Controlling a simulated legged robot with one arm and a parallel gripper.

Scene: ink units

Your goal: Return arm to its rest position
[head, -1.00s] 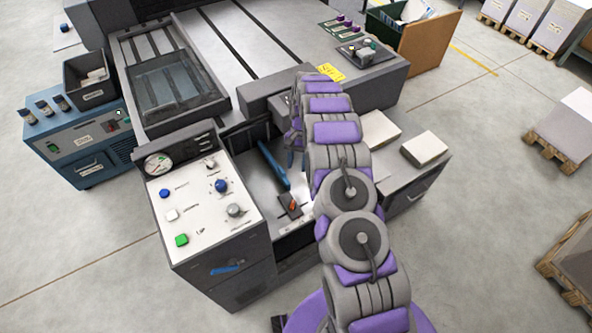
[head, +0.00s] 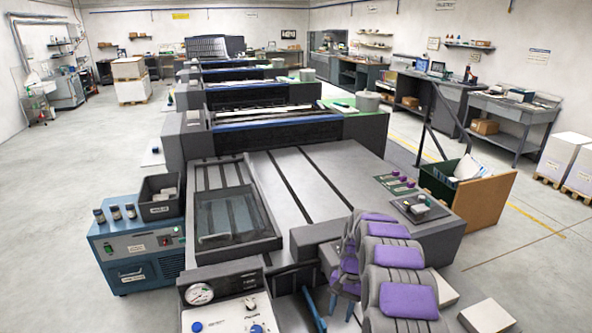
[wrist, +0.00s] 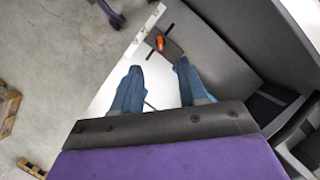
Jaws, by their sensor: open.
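My arm, in grey and purple segments, rises from the bottom of the head view over the front of the press (head: 312,170). My gripper (wrist: 158,66) shows in the wrist view with its two blue fingers apart and nothing between them. Beyond the fingertips, a small orange part (wrist: 160,43) sits on a dark pad on a white surface. The fingers look apart from it. In the head view the gripper is mostly hidden behind my own arm segments.
The white control panel (head: 226,315) with a gauge is at the bottom. A blue cabinet (head: 138,252) with a dark bin (head: 161,197) stands left. A brown-sided crate (head: 482,208) is right. Pale blocks (head: 487,317) lie beside my arm. Open floor (head: 45,215) spreads left.

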